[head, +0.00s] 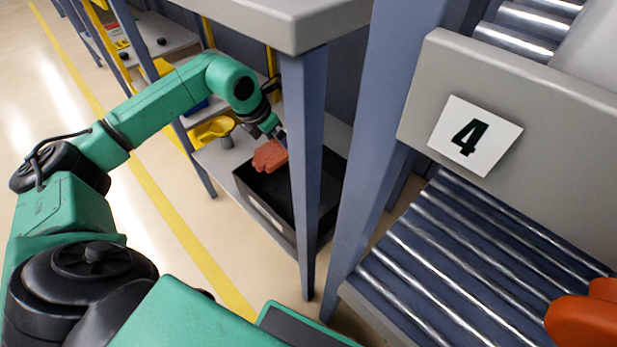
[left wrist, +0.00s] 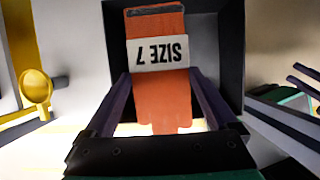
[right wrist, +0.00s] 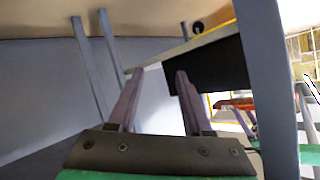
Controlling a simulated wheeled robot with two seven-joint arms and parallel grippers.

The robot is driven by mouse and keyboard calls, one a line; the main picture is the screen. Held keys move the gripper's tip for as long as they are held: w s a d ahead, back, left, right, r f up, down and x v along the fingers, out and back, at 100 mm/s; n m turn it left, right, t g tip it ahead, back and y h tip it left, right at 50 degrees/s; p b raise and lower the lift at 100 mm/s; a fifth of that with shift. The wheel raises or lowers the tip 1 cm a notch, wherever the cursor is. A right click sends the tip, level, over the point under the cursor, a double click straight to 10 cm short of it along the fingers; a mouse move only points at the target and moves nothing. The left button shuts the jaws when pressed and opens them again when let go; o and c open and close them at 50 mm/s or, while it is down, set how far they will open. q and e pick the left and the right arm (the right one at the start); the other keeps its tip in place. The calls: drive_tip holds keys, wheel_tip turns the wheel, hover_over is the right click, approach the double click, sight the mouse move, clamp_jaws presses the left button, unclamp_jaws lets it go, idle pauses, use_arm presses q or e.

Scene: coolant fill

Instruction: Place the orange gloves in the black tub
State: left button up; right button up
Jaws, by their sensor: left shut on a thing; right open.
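The orange gloves (head: 268,156) hang from my left gripper (head: 281,132) at the black tub (head: 262,205) on the low shelf. In the head view they overlap the tub's far left rim; whether they touch it I cannot tell. In the left wrist view the gloves (left wrist: 158,85) carry a white "SIZE 7" band and lie between the fingers of my left gripper (left wrist: 160,85), which is shut on them. The dark tub (left wrist: 228,60) shows behind them. My right gripper (right wrist: 158,75) is open and empty in the right wrist view, and outside the head view.
A blue-grey post (head: 303,170) stands in front of the tub and hides part of it. A yellow funnel (head: 212,130) is on the shelf left of the tub. A roller conveyor (head: 450,260) with a "4" sign (head: 474,135) and an orange object (head: 585,320) are at right.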

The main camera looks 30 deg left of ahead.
use_arm(q)
drive_tip(key=b, duration=0.5)
hover_over(289, 194)
drive_tip(key=s, duration=0.2)
drive_tip(key=f, duration=1.5)
drive_tip(key=shift+w+a, duration=0.2)
drive_tip(key=shift+a, duration=0.05)
use_arm(e)
wheel_tip(289, 194, down, 6)
drive_tip(key=t, duration=0.1)
use_arm(q)
wheel_tip(289, 194, down, 3)
drive_tip(key=shift+r+b, duration=0.1)
drive_tip(key=shift+b, duration=0.55)
drive_tip(key=shift+f+b, duration=0.35)
drive_tip(key=shift+f, duration=0.5)
use_arm(e)
drive_tip(key=w+r+t+y, duration=0.1)
drive_tip(key=w+r+t, duration=0.4)
drive_tip(key=w+r, duration=0.4)
wheel_tip(289, 194, up, 5)
drive_tip(key=shift+w+d+f, duration=0.2)
drive_tip(key=shift+w+d, duration=0.1)
drive_tip(key=shift+d, duration=0.05)
drive_tip(key=shift+w+r+t, duration=0.1)
drive_tip(key=shift+r+t, duration=0.2)
drive_tip(key=shift+t, duration=0.1)
